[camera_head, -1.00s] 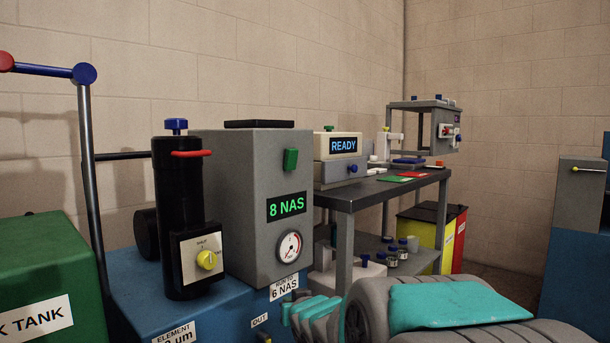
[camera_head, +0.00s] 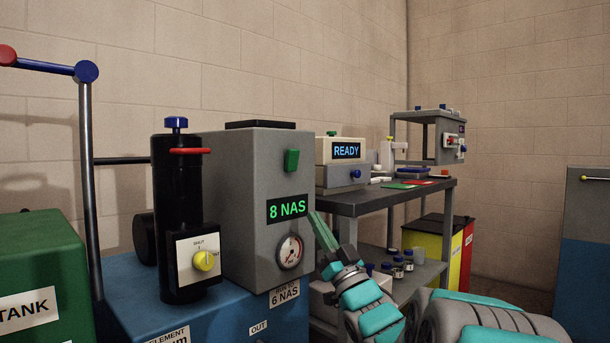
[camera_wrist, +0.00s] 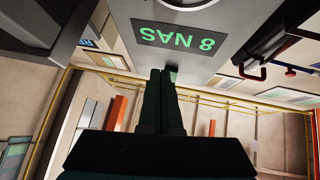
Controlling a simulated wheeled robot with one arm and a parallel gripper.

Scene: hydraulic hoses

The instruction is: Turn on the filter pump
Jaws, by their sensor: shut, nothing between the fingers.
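The filter pump unit (camera_head: 240,215) is a grey box on a blue base. Its front has a green switch (camera_head: 291,160), a display (camera_head: 287,208) reading "8 NAS" and a round gauge (camera_head: 290,251). My gripper (camera_head: 314,216) is shut and empty. In the head view it is at the right of the display and below the green switch. In the wrist view, which looks upside down, the closed fingers (camera_wrist: 168,72) point toward the grey front by the "8 NAS" display (camera_wrist: 178,35). I cannot tell whether they touch it. The green switch is not clearly seen there.
A black filter housing (camera_head: 178,190) with a yellow knob (camera_head: 204,261) stands left of the box. A green tank (camera_head: 40,260) is at far left. A bench (camera_head: 350,204) with a "READY" device (camera_head: 341,151) stands behind my arm at right. Space above the box is clear.

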